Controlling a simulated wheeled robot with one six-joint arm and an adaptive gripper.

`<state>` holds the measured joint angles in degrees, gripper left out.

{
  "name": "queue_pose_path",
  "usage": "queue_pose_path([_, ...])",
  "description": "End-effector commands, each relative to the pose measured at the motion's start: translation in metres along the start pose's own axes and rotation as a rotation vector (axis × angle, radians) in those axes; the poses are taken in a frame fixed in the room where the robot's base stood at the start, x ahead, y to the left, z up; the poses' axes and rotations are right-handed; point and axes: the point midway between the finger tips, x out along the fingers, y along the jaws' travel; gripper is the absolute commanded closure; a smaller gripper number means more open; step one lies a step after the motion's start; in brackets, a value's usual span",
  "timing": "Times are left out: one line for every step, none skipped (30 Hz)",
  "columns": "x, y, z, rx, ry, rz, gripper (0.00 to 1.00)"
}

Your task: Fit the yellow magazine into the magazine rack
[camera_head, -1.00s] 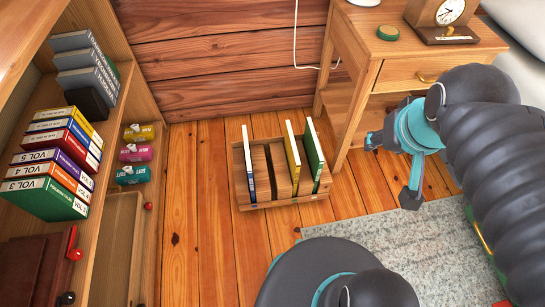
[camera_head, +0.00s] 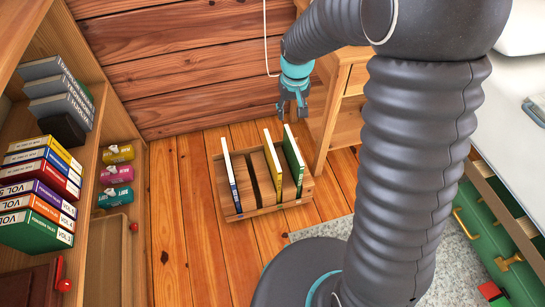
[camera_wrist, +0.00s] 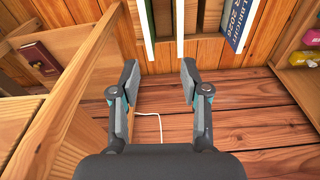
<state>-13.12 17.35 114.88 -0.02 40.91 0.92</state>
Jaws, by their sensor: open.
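The yellow magazine (camera_head: 273,160) stands upright in the wooden magazine rack (camera_head: 245,210) on the floor, beside a green magazine (camera_head: 294,155) on its right. A blue-and-white magazine (camera_head: 231,174) stands at the rack's left, with an empty slot between it and the yellow one. My gripper (camera_head: 293,116) is open and empty, above the rack's back right side near the wall. In the wrist view my open fingers (camera_wrist: 158,74) point toward the rack; the white edges there look like those of the green (camera_wrist: 147,30) and yellow (camera_wrist: 180,28) magazines, without visible contact.
A wooden nightstand (camera_head: 345,100) stands close right of my gripper. Floor left of the rack is clear.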

Motion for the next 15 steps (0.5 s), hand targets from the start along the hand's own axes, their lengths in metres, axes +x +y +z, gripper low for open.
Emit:
queue_pose_path([0.02, -0.007, -0.006, -0.012, -0.026, -0.001, 0.54])
queue_pose_path([0.03, -0.01, -0.01, -0.018, -0.036, -0.001, 0.54])
queue_pose_path([0.044, -0.014, -0.014, -0.025, -0.05, -0.002, 0.54])
queue_pose_path([0.054, -0.018, -0.017, -0.031, -0.059, -0.002, 0.54])
queue_pose_path([0.064, -0.021, -0.019, -0.036, -0.067, -0.002, 0.54])
queue_pose_path([0.076, -0.024, -0.022, -0.042, -0.078, -0.002, 0.54])
queue_pose_path([0.084, -0.027, -0.023, -0.046, -0.086, -0.002, 0.54])
queue_pose_path([0.092, -0.029, -0.025, -0.05, -0.093, -0.002, 0.54])
queue_pose_path([0.1, -0.032, -0.026, -0.054, -0.1, -0.002, 0.54])
queue_pose_path([0.106, -0.034, -0.027, -0.057, -0.105, -0.002, 0.54])
queue_pose_path([0.111, -0.035, -0.027, -0.06, -0.109, -0.002, 0.54])
queue_pose_path([0.116, -0.037, -0.028, -0.063, -0.112, -0.002, 0.54])
queue_pose_path([0.119, -0.038, -0.029, -0.064, -0.114, -0.002, 0.54])
queue_pose_path([0.122, -0.039, -0.029, -0.065, -0.117, -0.002, 0.54])
queue_pose_path([0.126, -0.039, -0.029, -0.066, -0.119, -0.002, 0.54])
